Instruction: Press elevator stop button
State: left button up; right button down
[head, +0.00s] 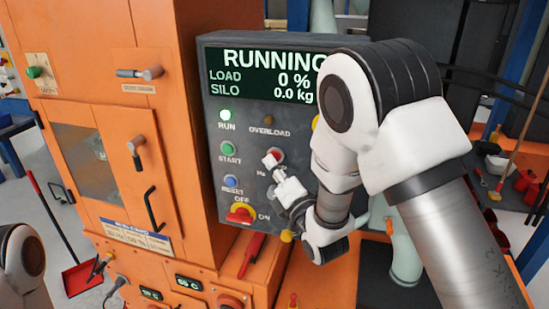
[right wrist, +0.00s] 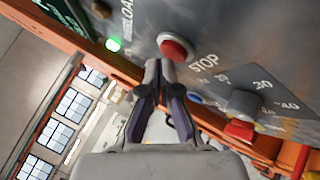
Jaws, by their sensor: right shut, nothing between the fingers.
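The control panel (head: 215,75) is a grey box on the orange machine, with a screen reading RUNNING, load 0 % and silo 0.0 kg. The red stop button (head: 275,156) sits right of the green start button (head: 229,148). In the right wrist view the red stop button (right wrist: 175,48) is labelled STOP. My right gripper (head: 272,162) is shut and empty, its tips at the stop button's lower edge in the picture. In the right wrist view the fingertips (right wrist: 159,70) are just below the button; I cannot tell whether they touch it. My left gripper is out of view.
The green run lamp (head: 226,115) is lit. A blue reset button (head: 230,181) and a red-yellow rotary switch (head: 241,213) are lower on the panel. The orange cabinet (head: 75,130) stands at left with protruding handles. My right arm covers the panel's right part.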

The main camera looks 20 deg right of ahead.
jog(key=shift+w+d, duration=0.2)
jog(key=shift+w, duration=0.15)
dwell(0.6)
jog(key=shift+s+a+b, duration=0.4)
jog(key=shift+s+b, duration=0.2)
jog(key=shift+s, duration=0.1)
jog(key=shift+s, duration=0.1)
